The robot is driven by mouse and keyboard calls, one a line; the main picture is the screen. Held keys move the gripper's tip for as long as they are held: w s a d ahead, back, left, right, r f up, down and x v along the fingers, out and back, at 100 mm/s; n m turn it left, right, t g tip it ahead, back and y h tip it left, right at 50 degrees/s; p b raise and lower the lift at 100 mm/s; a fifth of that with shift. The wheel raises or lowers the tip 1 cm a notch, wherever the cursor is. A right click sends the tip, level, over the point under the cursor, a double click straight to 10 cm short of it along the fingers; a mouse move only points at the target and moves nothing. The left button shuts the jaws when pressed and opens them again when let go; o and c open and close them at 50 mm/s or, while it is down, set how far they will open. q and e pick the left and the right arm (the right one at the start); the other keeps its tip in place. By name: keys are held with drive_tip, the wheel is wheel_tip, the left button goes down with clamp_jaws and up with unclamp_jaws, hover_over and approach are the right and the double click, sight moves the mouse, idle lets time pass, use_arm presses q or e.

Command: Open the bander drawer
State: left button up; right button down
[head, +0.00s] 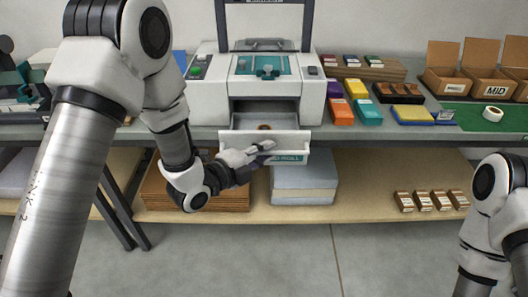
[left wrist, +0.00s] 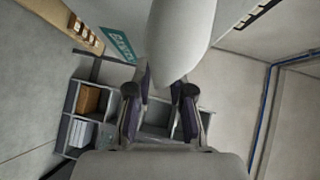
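The white bander (head: 262,95) stands on the bench in the head view. Its drawer (head: 303,142) is pulled out at the front, and a small brown roll (head: 264,127) shows inside. The drawer front carries a green label, which also shows in the left wrist view (left wrist: 117,44). My left gripper (head: 264,147) is at the drawer front, shut on the handle. In the left wrist view a pale rounded piece, apparently the handle (left wrist: 182,35), lies between its fingers (left wrist: 162,95). Part of my right arm shows at the right; its gripper is out of view.
Orange, purple and teal boxes (head: 341,112) lie right of the bander. Open cardboard bins (head: 445,80) and a white tape roll (head: 492,114) are further right. Below, the shelf holds a pale stack (head: 304,178), brown sheets (head: 160,195) and small boxes (head: 423,201). The floor in front is clear.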

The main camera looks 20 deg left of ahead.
use_arm(q)
drive_tip(key=v, duration=0.7)
drive_tip(key=shift+s, duration=0.2)
